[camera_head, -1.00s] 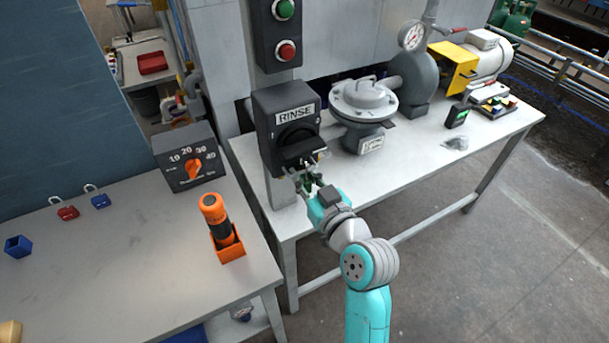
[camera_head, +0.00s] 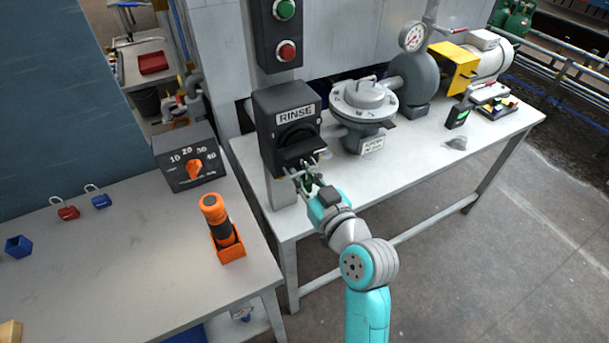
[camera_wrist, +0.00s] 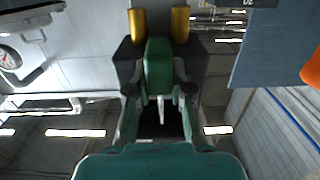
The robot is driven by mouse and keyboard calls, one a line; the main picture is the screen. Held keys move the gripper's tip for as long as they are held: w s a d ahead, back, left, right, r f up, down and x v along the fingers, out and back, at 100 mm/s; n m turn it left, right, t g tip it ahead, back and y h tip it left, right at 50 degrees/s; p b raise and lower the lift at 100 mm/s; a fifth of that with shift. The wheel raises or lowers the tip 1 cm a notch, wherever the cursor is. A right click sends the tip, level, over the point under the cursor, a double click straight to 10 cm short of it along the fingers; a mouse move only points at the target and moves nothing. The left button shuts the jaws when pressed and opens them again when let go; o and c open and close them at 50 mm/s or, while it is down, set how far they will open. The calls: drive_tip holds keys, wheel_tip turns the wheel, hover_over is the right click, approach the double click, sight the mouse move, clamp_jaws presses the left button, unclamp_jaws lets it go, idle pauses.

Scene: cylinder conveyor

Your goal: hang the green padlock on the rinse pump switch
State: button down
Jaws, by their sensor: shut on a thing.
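The rinse pump switch (camera_head: 290,120) is a dark box labelled RINSE on a grey post, with a black rotary handle and a protruding dark lower part. My gripper (camera_head: 306,180) is just below and in front of that lower part. In the wrist view my gripper (camera_wrist: 159,88) is shut on the green padlock (camera_wrist: 158,66), whose body lies between the fingers. The padlock's shackle is hidden in the wrist view. In the head view the padlock is small and mostly covered by the fingers, so I cannot tell whether its shackle touches the switch.
A green and red button box (camera_head: 277,35) is above the switch. A pump (camera_head: 363,105) stands close to its right on the grey table (camera_head: 420,150). On the left bench are a dial box (camera_head: 190,158), an orange-handled tool (camera_head: 218,220), a red padlock (camera_head: 68,213) and a blue padlock (camera_head: 101,201).

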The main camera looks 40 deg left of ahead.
drive_tip(key=shift+r, duration=0.35)
drive_tip(key=shift+f, duration=1.15)
drive_tip(key=c, duration=1)
unclamp_jaws()
drive_tip(key=shift+o, duration=0.2)
drive_tip(key=shift+d, duration=0.1)
drive_tip(key=v, duration=1.2)
